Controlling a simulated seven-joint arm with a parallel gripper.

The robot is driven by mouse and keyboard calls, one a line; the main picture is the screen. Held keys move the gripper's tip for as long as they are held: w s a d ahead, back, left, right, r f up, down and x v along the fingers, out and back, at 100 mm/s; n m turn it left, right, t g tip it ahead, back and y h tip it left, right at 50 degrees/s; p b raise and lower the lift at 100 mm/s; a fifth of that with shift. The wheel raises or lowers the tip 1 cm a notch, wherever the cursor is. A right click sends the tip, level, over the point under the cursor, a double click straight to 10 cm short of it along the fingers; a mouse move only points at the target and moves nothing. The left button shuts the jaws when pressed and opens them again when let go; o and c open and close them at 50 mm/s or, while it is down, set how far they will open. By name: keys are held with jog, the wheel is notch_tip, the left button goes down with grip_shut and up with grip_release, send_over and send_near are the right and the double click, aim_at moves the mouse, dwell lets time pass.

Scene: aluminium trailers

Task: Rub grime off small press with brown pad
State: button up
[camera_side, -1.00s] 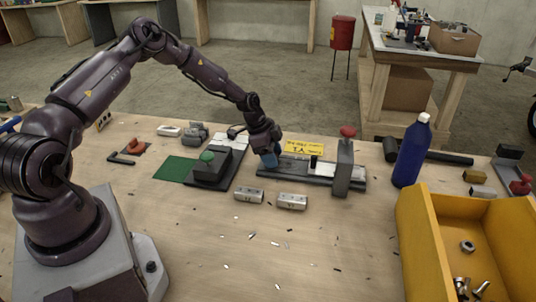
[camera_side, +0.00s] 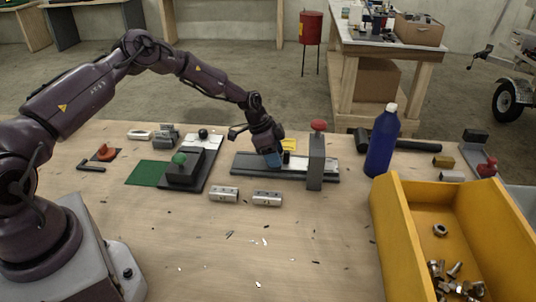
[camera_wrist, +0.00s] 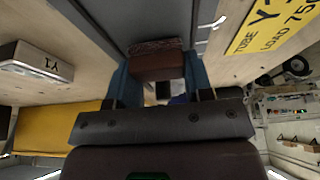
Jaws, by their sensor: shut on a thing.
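In the side view, a grey press (camera_side: 316,170) has a long flat base, an upright post and a red knob. A second device (camera_side: 186,172) with a green knob stands left of it; I cannot tell which one the task calls small. My gripper (camera_side: 272,160) points down at the base of the red-knobbed press, left of its post. In the wrist view, the blue fingers of my gripper (camera_wrist: 158,78) are shut on the brown pad (camera_wrist: 157,65). The pad is low over the grey base, by a mottled reddish patch (camera_wrist: 155,46). Contact is unclear.
A blue bottle (camera_side: 382,145) stands right of the press. A yellow bin (camera_side: 385,215) of metal parts fills the front right. Two small metal blocks (camera_side: 224,194) lie in front of the press. A yellow label (camera_wrist: 265,25) lies behind it. The front middle is mostly clear.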

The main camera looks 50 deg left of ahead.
jog(key=shift+r, duration=3.85)
jog(key=shift+a, duration=0.15)
